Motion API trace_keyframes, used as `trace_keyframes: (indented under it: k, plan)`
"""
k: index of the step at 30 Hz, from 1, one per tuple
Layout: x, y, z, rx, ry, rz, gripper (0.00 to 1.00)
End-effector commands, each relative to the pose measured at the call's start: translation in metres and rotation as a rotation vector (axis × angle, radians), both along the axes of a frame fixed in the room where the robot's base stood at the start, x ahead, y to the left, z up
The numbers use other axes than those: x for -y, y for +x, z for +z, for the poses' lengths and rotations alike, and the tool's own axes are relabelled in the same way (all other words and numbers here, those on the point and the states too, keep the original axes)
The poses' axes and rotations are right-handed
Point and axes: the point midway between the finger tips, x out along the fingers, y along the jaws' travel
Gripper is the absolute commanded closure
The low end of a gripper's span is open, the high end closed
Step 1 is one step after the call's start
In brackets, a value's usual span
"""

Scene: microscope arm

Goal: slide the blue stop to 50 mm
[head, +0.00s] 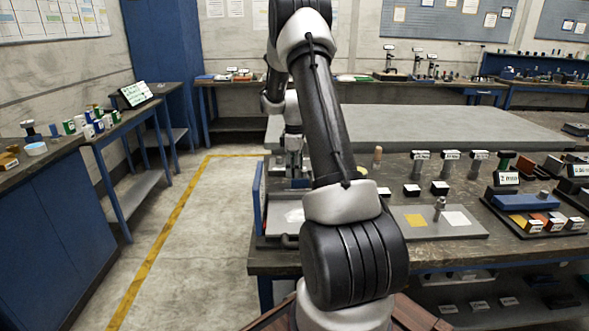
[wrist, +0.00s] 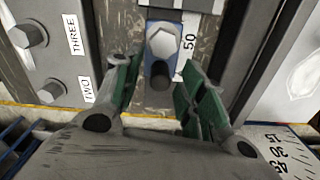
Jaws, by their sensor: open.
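The blue stop (wrist: 153,68) shows in the wrist view as a narrow blue plate in a channel, with a silver hex bolt (wrist: 163,42) and a dark round knob (wrist: 159,77) on it. A "50" mark (wrist: 189,70) is printed just right of the stop. My gripper (wrist: 158,80) is open, its green-padded fingers on either side of the knob, with gaps visible on both sides. I cannot tell how deep the fingertips reach. In the head view my gripper (head: 293,168) is low over the bench's left end, partly hidden by my arm; the stop cannot be made out there.
In the wrist view, bolts labelled TWO (wrist: 51,91) and THREE (wrist: 29,34) stand left of the channel, and a dial scale (wrist: 285,150) is at lower right. In the head view, a grey tray (head: 281,226) is at the bench's left front; blocks and fixtures fill its right.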

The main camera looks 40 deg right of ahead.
Motion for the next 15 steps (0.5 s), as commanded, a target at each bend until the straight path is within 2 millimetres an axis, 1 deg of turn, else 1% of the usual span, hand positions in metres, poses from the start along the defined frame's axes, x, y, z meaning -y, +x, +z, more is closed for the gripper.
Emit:
trace_keyframes:
  k: [6,8,9,13,15]
  plan:
    - [0.0001,0.0001,-0.0006,0.000,0.000,0.000,0.59]
    - [0.0001,0.0001,-0.0005,0.000,0.000,0.000,0.68]
    - [0.0001,0.0001,-0.0005,0.000,0.000,0.000,0.76]
    - [-0.0002,-0.0003,-0.0006,-0.001,0.001,0.000,0.99]
    - [-0.0003,-0.0005,-0.0007,-0.001,0.001,-0.001,1.00]
